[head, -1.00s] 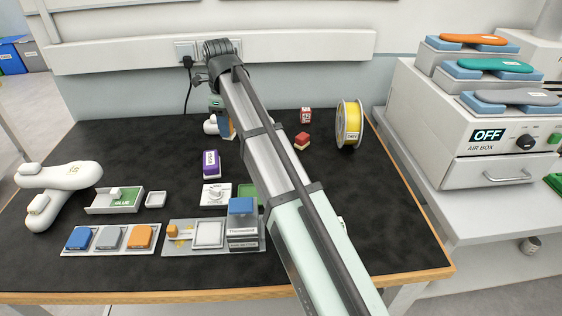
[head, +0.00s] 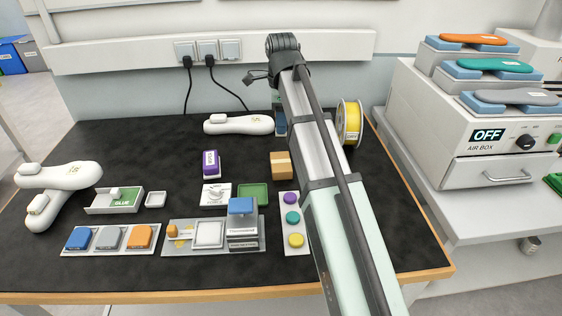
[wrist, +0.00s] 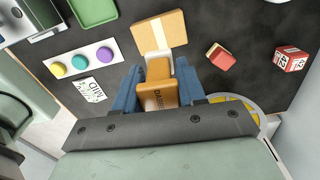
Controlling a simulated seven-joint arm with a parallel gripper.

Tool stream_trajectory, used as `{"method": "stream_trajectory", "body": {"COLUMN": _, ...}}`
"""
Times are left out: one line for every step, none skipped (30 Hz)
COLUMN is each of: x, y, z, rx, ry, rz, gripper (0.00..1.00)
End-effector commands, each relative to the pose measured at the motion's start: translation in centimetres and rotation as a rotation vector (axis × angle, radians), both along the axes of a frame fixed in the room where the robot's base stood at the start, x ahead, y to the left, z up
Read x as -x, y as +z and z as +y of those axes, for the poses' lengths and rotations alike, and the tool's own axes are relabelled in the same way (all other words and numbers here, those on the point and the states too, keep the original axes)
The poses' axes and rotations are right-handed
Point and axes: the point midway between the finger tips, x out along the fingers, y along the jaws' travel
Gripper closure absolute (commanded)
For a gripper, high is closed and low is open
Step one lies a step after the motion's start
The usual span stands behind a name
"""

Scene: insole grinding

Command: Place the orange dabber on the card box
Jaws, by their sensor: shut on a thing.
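My gripper (wrist: 159,84) shows in the wrist view with its two blue fingers shut on the orange dabber (wrist: 158,97). The dabber has lettering on its side, and its far end points toward the card box. The card box (wrist: 163,32) is a brown carton with a pale tape strip, just beyond the dabber in the wrist view. I cannot tell whether the two touch. In the head view the card box (head: 281,166) stands on the black mat, left of my arm. The dabber is hidden there, and only a bit of blue finger (head: 280,122) shows behind my arm.
A strip with purple, teal and yellow discs (head: 292,224) lies in front of the card box. A green tray (head: 253,194) is to its left. A yellow spool (head: 348,122) stands to the right. A red block (wrist: 221,56) and a red-white cube (wrist: 290,58) show in the wrist view.

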Motion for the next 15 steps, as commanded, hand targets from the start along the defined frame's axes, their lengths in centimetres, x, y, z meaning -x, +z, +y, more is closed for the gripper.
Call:
{"method": "stream_trajectory", "body": {"x": 0.0, "y": 0.0, "z": 0.0, "rx": 0.000, "ry": 0.025, "rz": 0.000, "gripper": 0.89}}
{"method": "stream_trajectory", "body": {"x": 0.0, "y": 0.0, "z": 0.0, "rx": 0.000, "ry": 0.039, "rz": 0.000, "gripper": 0.89}}
{"method": "stream_trajectory", "body": {"x": 0.1, "y": 0.0, "z": 0.0, "rx": 0.000, "ry": 0.052, "rz": 0.000, "gripper": 0.89}}
{"method": "stream_trajectory", "body": {"x": 0.1, "y": -0.1, "z": 0.0, "rx": 0.000, "ry": 0.061, "rz": 0.000, "gripper": 0.89}}
{"method": "stream_trajectory", "body": {"x": 0.1, "y": -0.2, "z": 0.0, "rx": 0.000, "ry": 0.067, "rz": 0.001, "gripper": 0.89}}
{"method": "stream_trajectory", "body": {"x": 0.1, "y": -0.5, "z": 0.0, "rx": 0.000, "ry": 0.072, "rz": 0.001, "gripper": 0.89}}
{"method": "stream_trajectory", "body": {"x": 0.1, "y": -0.7, "z": 0.0, "rx": 0.000, "ry": 0.075, "rz": 0.001, "gripper": 0.89}}
{"method": "stream_trajectory", "body": {"x": 0.1, "y": -1.0, "z": 0.0, "rx": 0.000, "ry": 0.076, "rz": 0.001, "gripper": 0.89}}
{"method": "stream_trajectory", "body": {"x": 0.1, "y": -1.5, "z": 0.0, "rx": 0.000, "ry": 0.077, "rz": 0.002, "gripper": 0.89}}
{"method": "stream_trajectory", "body": {"x": 0.2, "y": -1.9, "z": 0.0, "rx": 0.000, "ry": 0.077, "rz": 0.002, "gripper": 0.89}}
{"method": "stream_trajectory", "body": {"x": 0.2, "y": -2.4, "z": 0.0, "rx": 0.001, "ry": 0.076, "rz": 0.003, "gripper": 0.89}}
{"method": "stream_trajectory", "body": {"x": 0.2, "y": -3.0, "z": 0.0, "rx": 0.000, "ry": 0.076, "rz": 0.002, "gripper": 0.89}}
{"method": "stream_trajectory", "body": {"x": 0.2, "y": -3.5, "z": 0.0, "rx": 0.000, "ry": 0.076, "rz": 0.002, "gripper": 0.89}}
{"method": "stream_trajectory", "body": {"x": 0.2, "y": -4.1, "z": 0.0, "rx": 0.001, "ry": 0.076, "rz": 0.002, "gripper": 0.89}}
{"method": "stream_trajectory", "body": {"x": 0.2, "y": -4.7, "z": 0.0, "rx": 0.001, "ry": 0.075, "rz": 0.003, "gripper": 0.89}}
